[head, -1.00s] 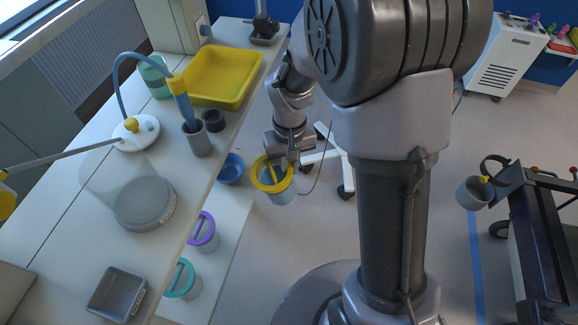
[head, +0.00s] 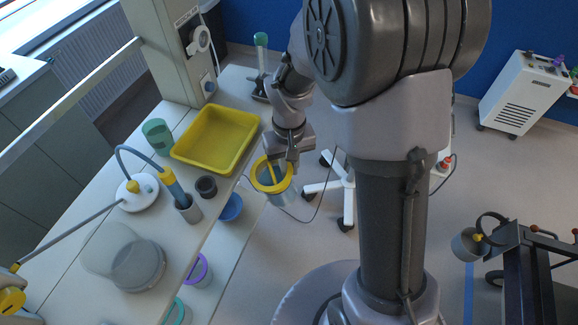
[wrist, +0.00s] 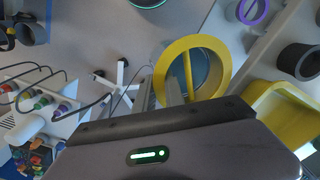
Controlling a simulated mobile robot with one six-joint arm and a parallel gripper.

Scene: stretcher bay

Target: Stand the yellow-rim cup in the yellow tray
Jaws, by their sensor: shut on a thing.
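The yellow-rim cup (head: 272,176) has a clear grey-blue body and a yellow bar across its mouth. My gripper (head: 288,158) is shut on its rim and holds it roughly upright, off the bench's edge, above the floor. In the wrist view the cup's yellow rim (wrist: 222,62) is at the fingertips of my gripper (wrist: 172,84). The yellow tray (head: 216,138) is on the bench, to the left of and beyond the cup, and looks empty. Its corner shows at the right of the wrist view (wrist: 285,105).
A dark grey cup (head: 206,187), a grey holder with a blue-handled tool (head: 188,208) and a green cup (head: 158,135) stand around the tray. A blue bowl (head: 231,207) and purple-rim cup (head: 199,271) are on a lower shelf. A stand (head: 261,75) is behind the tray.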

